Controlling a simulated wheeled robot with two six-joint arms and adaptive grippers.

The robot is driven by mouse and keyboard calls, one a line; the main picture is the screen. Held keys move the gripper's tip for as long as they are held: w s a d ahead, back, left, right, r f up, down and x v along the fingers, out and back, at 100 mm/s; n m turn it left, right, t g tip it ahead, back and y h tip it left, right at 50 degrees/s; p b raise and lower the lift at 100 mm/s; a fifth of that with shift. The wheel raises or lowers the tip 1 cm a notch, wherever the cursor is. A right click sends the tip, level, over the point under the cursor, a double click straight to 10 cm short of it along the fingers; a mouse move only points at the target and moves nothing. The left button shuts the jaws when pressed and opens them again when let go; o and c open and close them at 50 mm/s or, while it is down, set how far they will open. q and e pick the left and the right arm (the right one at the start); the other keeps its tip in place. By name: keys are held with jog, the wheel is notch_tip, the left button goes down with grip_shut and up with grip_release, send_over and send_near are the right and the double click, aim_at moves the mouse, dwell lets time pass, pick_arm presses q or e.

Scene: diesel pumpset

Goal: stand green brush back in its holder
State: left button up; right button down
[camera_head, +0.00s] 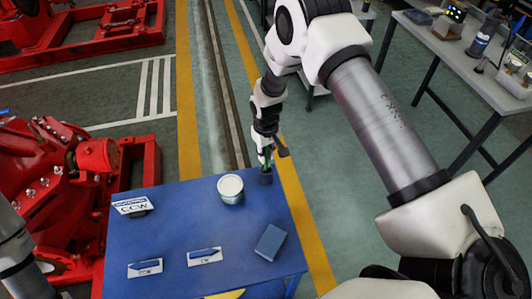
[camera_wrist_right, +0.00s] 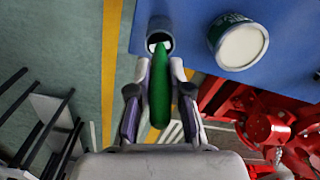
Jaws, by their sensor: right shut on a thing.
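My right gripper (camera_head: 266,152) is shut on the green brush (camera_wrist_right: 160,88), above the far right corner of the blue table (camera_head: 170,215). The brush also shows as a small green strip in the head view (camera_head: 266,160). The holder, a dark grey round cup (camera_head: 266,178), stands on that corner directly below; it also shows in the right wrist view (camera_wrist_right: 160,27). My left gripper is out of view.
A white-lidded tin (camera_head: 230,188) stands left of the holder. A blue block (camera_head: 270,242) and small label cards (camera_head: 205,256) lie nearer. A sign (camera_head: 133,205) stands at the left. Red machinery (camera_head: 60,170) flanks the table; a grey bench (camera_head: 470,65) stands far right.

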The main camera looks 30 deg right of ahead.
jog(key=shift+f+b, duration=0.4)
jog(key=shift+f, duration=0.3)
jog(key=c, duration=1)
grip_release()
jog(key=shift+r+p, duration=3.2)
jog(key=shift+r, duration=1.35)
